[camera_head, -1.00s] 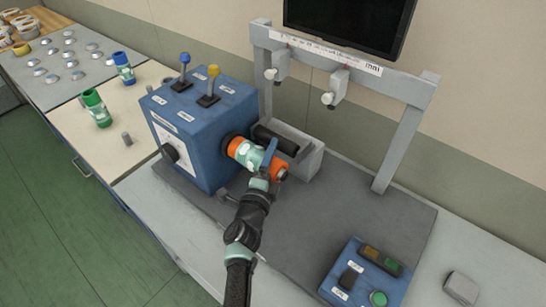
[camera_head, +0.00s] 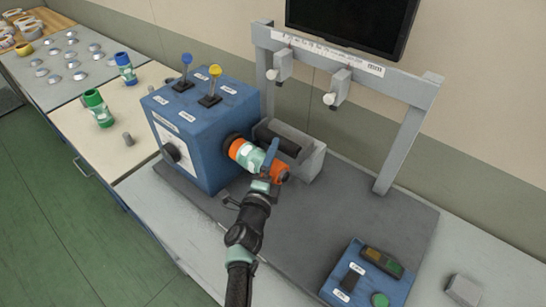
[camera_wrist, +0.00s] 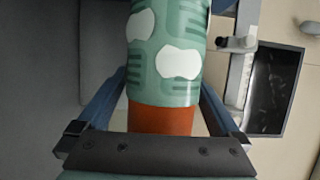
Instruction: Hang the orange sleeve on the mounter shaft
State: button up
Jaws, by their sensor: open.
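The orange sleeve (camera_head: 246,154), orange at both ends with a teal and white label around its middle, sticks out level from the front right face of the blue mounter box (camera_head: 196,150). Its inner end is at the black collar (camera_head: 229,140); the shaft itself is hidden, apparently inside the sleeve. My gripper (camera_head: 269,164) is at the sleeve's outer end. In the wrist view, the blue fingers (camera_wrist: 165,88) are open on either side of the sleeve (camera_wrist: 166,55), with its orange end nearest the palm. Gaps show beside the orange end; finger contact further up is unclear.
A grey trough (camera_head: 306,158) with a dark roller stands just behind the sleeve. A grey frame (camera_head: 403,135) rises behind it. A blue control box (camera_head: 366,280) is at front right. Green (camera_head: 97,108) and blue (camera_head: 125,68) sleeves stand on the left table.

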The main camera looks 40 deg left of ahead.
jog(key=p+v, duration=0.2)
jog(key=v, duration=1.1)
jog(key=shift+r, duration=0.1)
